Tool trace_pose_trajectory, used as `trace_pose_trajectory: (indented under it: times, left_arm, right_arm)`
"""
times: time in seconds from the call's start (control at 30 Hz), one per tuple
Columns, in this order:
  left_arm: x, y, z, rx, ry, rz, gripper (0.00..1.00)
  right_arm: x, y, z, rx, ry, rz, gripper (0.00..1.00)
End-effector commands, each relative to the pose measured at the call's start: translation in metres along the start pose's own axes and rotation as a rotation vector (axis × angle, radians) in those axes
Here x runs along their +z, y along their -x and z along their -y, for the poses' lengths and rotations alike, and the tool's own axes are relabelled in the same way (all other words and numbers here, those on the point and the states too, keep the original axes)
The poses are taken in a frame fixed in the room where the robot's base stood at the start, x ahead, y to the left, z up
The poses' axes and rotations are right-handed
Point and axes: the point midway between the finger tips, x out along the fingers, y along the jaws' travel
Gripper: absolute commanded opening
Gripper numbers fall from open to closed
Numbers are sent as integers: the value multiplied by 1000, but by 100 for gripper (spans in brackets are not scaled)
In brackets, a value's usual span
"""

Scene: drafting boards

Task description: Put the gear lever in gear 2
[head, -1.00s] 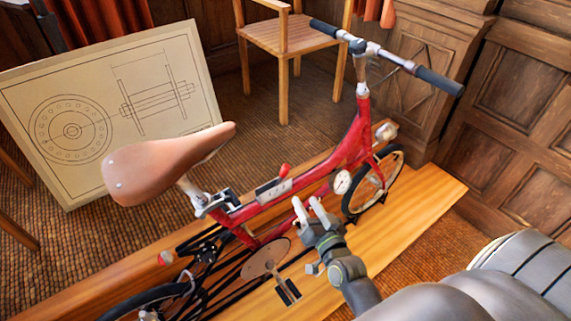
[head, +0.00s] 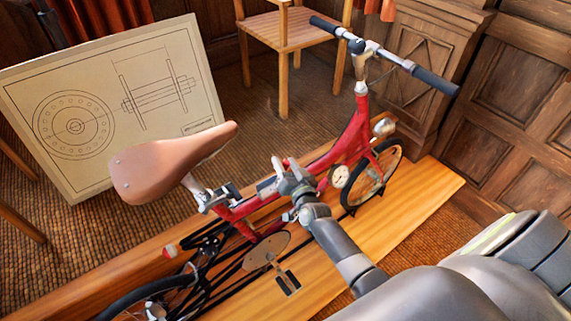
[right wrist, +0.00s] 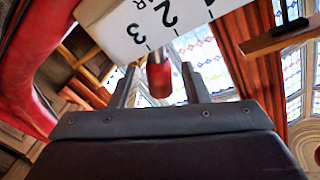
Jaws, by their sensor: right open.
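The red bicycle (head: 345,145) stands on a wooden platform. Its gear lever has a red knob (right wrist: 159,80), seen in the right wrist view between the two open fingers of my right gripper (right wrist: 160,85); I cannot tell whether they touch it. The white gear plate (right wrist: 150,25) behind shows 2 and 3 with tick marks; the lever's stem appears nearest the tick by the 3. My left gripper is not in view.
The brown saddle (head: 170,160) is left of my right gripper and the handlebar (head: 385,55) is beyond it. A drafting board (head: 100,65) leans behind the bicycle. A wooden chair (head: 290,35) stands at the back. The platform (head: 410,200) is clear at the right.

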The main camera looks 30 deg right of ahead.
Motion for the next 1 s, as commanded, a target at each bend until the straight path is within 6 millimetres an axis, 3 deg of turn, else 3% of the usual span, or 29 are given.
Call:
trace_pose_trajectory:
  times: [0.27,0.6,0.87,1.0]
  left_arm:
    - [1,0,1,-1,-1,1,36]
    - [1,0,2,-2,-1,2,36]
    - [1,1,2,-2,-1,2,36]
    - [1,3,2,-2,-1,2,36]
  right_arm:
    - [0,-1,0,0,-1,0,42]
    - [0,-1,0,0,-1,1,0]
    - [0,-1,1,-1,10,-1,0]
    - [1,1,10,-10,100,-18,0]
